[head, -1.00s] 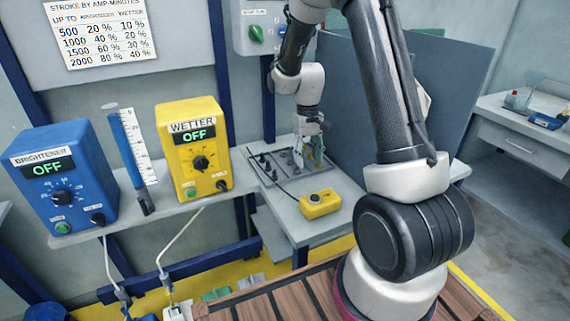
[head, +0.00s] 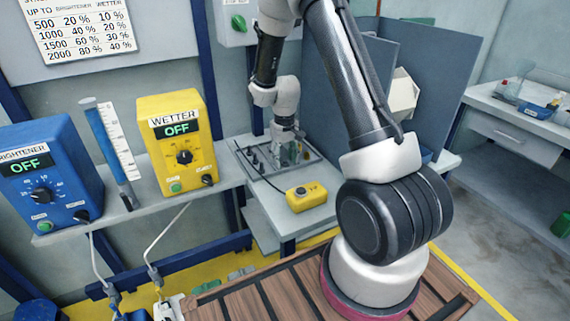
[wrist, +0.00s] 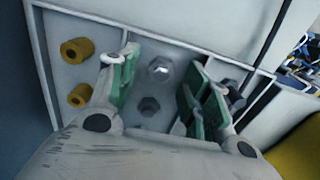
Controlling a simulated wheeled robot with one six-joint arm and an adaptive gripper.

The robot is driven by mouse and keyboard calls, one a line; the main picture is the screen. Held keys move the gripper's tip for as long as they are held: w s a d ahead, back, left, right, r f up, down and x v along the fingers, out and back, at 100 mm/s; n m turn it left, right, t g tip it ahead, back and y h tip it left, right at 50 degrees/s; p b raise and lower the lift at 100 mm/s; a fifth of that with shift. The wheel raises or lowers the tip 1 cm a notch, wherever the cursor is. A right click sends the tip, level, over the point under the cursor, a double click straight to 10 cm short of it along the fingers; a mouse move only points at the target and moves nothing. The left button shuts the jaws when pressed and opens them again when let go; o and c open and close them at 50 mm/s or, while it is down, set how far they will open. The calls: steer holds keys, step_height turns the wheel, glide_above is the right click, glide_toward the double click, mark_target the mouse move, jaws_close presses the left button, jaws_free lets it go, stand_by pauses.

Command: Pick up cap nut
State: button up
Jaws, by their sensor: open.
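In the wrist view a shiny domed hex nut (wrist: 160,69), which looks like the cap nut, sits in a pale shallow tray (wrist: 62,22). A second, darker hex nut (wrist: 149,107) lies just nearer to me. My gripper (wrist: 161,62) is open, with one green-padded finger to the left of these nuts and one to the right. Nothing is held. A dark part (wrist: 233,92) is partly hidden by the right finger. In the head view my gripper (head: 291,158) is low over the tray on the bench, and the nuts cannot be made out there.
Two brass bushings (wrist: 75,50) stand left of my left finger.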

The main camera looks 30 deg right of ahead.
jaws_close()
